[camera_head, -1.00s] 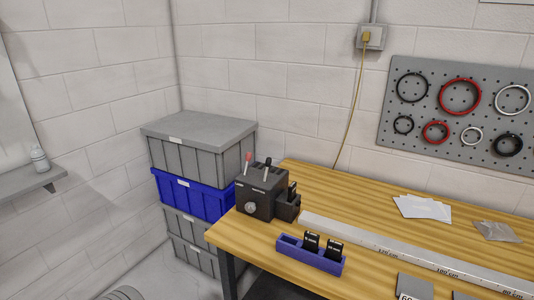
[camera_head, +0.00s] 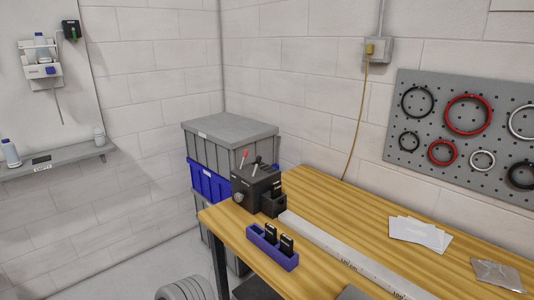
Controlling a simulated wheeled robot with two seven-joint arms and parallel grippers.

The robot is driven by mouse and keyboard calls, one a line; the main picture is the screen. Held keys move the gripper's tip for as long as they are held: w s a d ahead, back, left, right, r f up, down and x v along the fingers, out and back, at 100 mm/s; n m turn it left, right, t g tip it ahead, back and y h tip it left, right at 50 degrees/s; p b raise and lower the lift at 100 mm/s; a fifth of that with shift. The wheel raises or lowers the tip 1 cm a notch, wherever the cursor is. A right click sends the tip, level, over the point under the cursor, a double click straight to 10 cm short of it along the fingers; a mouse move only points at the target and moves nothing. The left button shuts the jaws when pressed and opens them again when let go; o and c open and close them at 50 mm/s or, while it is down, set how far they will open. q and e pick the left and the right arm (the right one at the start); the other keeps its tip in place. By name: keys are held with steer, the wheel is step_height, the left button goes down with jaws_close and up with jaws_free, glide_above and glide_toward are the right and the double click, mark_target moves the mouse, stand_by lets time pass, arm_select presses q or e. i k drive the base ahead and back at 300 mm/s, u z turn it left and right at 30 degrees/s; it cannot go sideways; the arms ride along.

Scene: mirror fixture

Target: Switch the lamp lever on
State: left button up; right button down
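A dark control box (camera_head: 247,188) stands on the far left end of the wooden workbench (camera_head: 345,205). Two levers stick up from its top: one with a red tip (camera_head: 244,155) and one with a black tip (camera_head: 257,161). Both look tilted a little, and no label tells me which is the lamp lever. A round grey knob (camera_head: 238,197) is on the box's front. No lamp is clearly visible. Neither of my grippers is in view.
A blue holder (camera_head: 263,242) with black cards and a long metal ruler (camera_head: 345,258) lie on the bench. Stacked bins (camera_head: 229,126) stand behind its left end. A tire (camera_head: 184,291) lies on the floor. A shelf (camera_head: 60,161) is on the left wall.

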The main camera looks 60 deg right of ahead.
mark_target(245, 152)
steer(key=z, duration=1.4)
